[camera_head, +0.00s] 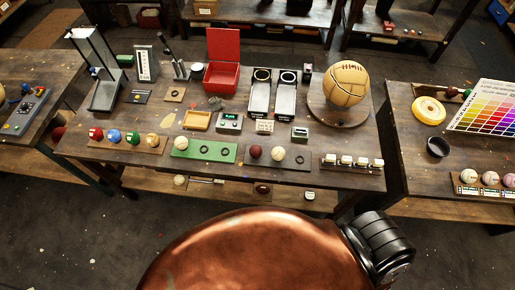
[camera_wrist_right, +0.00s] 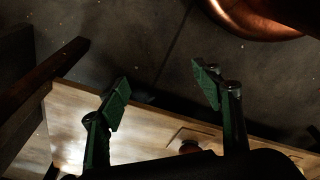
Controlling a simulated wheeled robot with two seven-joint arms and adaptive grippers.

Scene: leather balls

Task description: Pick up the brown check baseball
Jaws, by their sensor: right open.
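A dark reddish-brown ball (camera_head: 256,151) sits on a dark grey mat (camera_head: 291,161) on the middle table, beside a paler pinkish ball (camera_head: 278,153). A check pattern is too small to make out, so I cannot tell whether the brown ball is the check baseball. In the right wrist view, my right gripper (camera_wrist_right: 162,88) has its green-padded fingers spread wide with nothing between them. A small brown rounded thing (camera_wrist_right: 190,146) shows partly on light wood beyond the fingers, mostly hidden by the gripper body. My left gripper is not in view.
A green mat (camera_head: 205,151) with a white ball (camera_head: 182,143) lies left of the grey mat. A big basketball (camera_head: 346,83) stands at the back right. The red box (camera_head: 222,76) is open. The lower shelf (camera_head: 228,190) holds small items. Dark floor is open in front.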

